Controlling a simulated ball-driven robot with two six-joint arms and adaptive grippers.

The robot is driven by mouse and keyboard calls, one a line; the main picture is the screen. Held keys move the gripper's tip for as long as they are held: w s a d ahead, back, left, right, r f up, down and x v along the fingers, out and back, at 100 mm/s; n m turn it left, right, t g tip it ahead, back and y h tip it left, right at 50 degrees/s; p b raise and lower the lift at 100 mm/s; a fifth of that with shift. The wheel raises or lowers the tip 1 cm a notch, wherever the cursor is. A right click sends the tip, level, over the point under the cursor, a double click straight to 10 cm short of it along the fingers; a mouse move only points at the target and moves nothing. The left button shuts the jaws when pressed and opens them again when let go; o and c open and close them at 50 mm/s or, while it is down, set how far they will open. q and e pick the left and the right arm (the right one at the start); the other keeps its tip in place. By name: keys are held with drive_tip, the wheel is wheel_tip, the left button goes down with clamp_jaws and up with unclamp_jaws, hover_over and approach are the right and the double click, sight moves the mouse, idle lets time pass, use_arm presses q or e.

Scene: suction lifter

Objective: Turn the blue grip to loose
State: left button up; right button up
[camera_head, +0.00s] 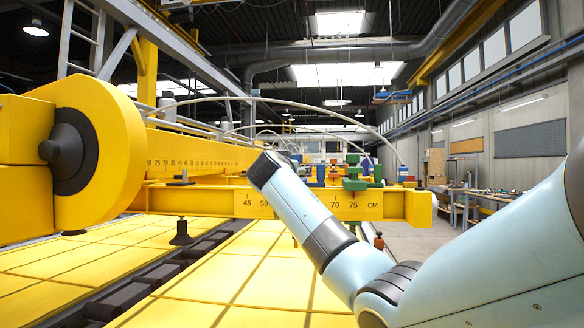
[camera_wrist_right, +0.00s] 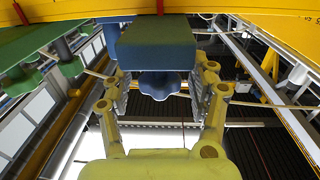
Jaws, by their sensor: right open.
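The blue grip (camera_wrist_right: 158,45) fills the upper middle of the right wrist view. It is a blue block with a rounded, lobed blue knob (camera_wrist_right: 158,84) below it. My right gripper (camera_wrist_right: 161,92) is open, with one finger on each side of the knob. Gaps show between the fingers and the knob; I cannot tell whether either finger touches the block. In the head view my right arm comes in from the right, but its gripper is not visible. My left gripper is in neither view.
A yellow beam (camera_head: 390,205) marked with a centimetre scale crosses the head view, with green and blue parts (camera_head: 354,172) on it. A yellow rounded housing (camera_head: 108,140) stands at left. Green parts (camera_wrist_right: 30,65) lie left of the grip in the wrist view, under the yellow beam.

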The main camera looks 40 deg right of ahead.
drive_tip(key=shift+w+d, duration=0.15)
drive_tip(key=shift+d, duration=0.1)
drive_tip(key=c, duration=1.2)
